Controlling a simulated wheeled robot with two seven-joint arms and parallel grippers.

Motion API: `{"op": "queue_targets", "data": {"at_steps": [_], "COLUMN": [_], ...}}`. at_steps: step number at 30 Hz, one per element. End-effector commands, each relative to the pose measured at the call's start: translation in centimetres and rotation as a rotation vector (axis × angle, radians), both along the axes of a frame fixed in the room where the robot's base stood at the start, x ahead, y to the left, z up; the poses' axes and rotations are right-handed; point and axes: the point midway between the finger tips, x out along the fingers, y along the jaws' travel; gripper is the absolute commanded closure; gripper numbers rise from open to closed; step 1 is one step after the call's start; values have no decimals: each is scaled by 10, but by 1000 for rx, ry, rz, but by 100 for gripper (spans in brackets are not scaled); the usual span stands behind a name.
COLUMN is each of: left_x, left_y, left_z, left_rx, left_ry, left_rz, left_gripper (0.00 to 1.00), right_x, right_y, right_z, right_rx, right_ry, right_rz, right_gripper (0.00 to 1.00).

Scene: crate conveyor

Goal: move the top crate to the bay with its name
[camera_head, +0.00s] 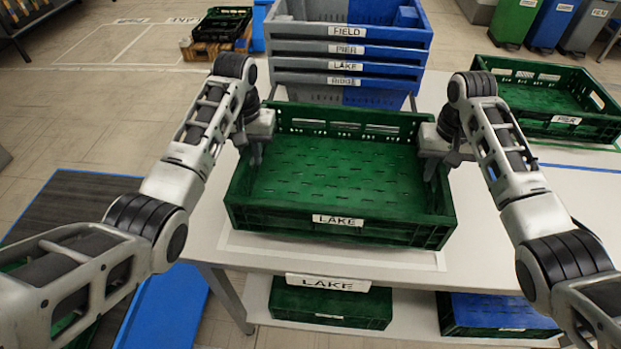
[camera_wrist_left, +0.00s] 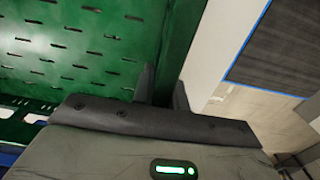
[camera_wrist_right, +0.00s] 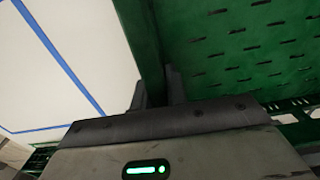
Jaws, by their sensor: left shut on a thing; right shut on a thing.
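A green open crate (camera_head: 341,229) with a LAKE label on its front wall is between my two arms, level and empty. My left gripper (camera_head: 256,152) is shut on its left wall, and the left wrist view shows the fingers (camera_wrist_left: 163,88) astride that wall. My right gripper (camera_head: 431,166) is shut on its right wall, also seen astride it in the right wrist view (camera_wrist_right: 156,90). The crate is over a pale outlined bay (camera_head: 330,255) on the white table, with a LAKE sign (camera_head: 328,283) at the table's front edge. I cannot tell whether its base touches the table.
Behind stands a stack of grey-blue crates (camera_head: 347,55) labelled FIELD, PIER, LAKE and RIDGE. Another green crate (camera_head: 566,122), its label seemingly PIER, sits at the right on the table. More crates (camera_head: 331,304) are on the shelf below. The table right of the held crate is clear.

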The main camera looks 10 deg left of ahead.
Motion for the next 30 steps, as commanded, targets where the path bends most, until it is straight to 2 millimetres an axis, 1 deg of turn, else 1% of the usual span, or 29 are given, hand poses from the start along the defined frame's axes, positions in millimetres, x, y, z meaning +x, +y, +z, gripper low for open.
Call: {"op": "queue_targets", "data": {"at_steps": [1, 17, 23, 30], "left_x": [1, 1, 1, 1], "left_y": [-2, -2, -2, -2], "left_z": [5, 1, -7, -24], "left_rx": [-4, -4, -4, -4], "left_ry": [-4, -4, -4, -4], "left_rz": [-3, -2, -2, -2], "left_gripper": [100, 100, 100, 100], "right_x": [0, 0, 0, 0], "right_y": [1, 1, 1, 1], "right_z": [4, 0, -8, -25], "right_rx": [1, 2, 2, 2], "right_ry": [0, -1, -1, -1], "right_rz": [2, 2, 2, 3], "right_gripper": [100, 100, 100, 100]}}
